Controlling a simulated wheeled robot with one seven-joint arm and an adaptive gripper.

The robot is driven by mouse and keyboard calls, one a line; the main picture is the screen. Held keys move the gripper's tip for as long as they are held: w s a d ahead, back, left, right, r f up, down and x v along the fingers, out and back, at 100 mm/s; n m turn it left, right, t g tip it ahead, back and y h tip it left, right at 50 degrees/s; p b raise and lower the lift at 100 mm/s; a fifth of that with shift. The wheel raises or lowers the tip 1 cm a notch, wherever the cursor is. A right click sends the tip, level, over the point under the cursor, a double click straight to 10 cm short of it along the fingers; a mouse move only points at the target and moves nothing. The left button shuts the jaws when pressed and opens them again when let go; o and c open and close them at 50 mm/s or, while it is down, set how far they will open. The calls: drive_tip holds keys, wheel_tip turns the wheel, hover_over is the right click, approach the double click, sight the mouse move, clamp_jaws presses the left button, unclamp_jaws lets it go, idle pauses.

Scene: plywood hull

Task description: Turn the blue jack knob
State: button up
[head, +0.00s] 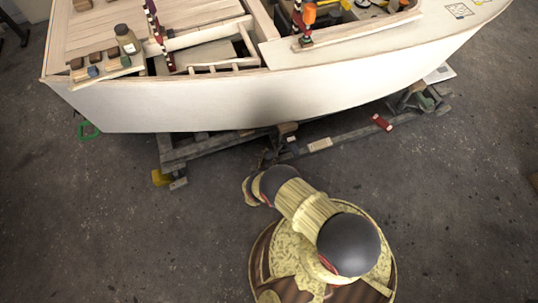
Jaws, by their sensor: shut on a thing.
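I cannot make out a blue jack knob in the head view. A jack-like support with a wooden block (287,128) stands under the near edge of the hull, and its lower part is dark and unclear. My arm reaches from the lower right up toward this support and bends down near its far end. My gripper and its fingertips cannot be made out there, so what they touch is hidden.
The pale plywood hull (200,105) spans the top, resting on a grey cradle (190,150). A yellow thing (160,178), a green thing (88,130) and a red cylinder (381,122) lie by it. The concrete floor (100,240) is clear at left and right.

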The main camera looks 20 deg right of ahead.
drive_tip(key=shift+m+g+h, duration=0.9)
drive_tip(key=shift+h, duration=0.2)
drive_tip(key=o, duration=1.2)
drive_tip(key=shift+d, duration=0.1)
drive_tip(key=v, duration=1.2)
drive_tip(key=shift+w, duration=0.15)
drive_tip(key=shift+c, duration=0.2)
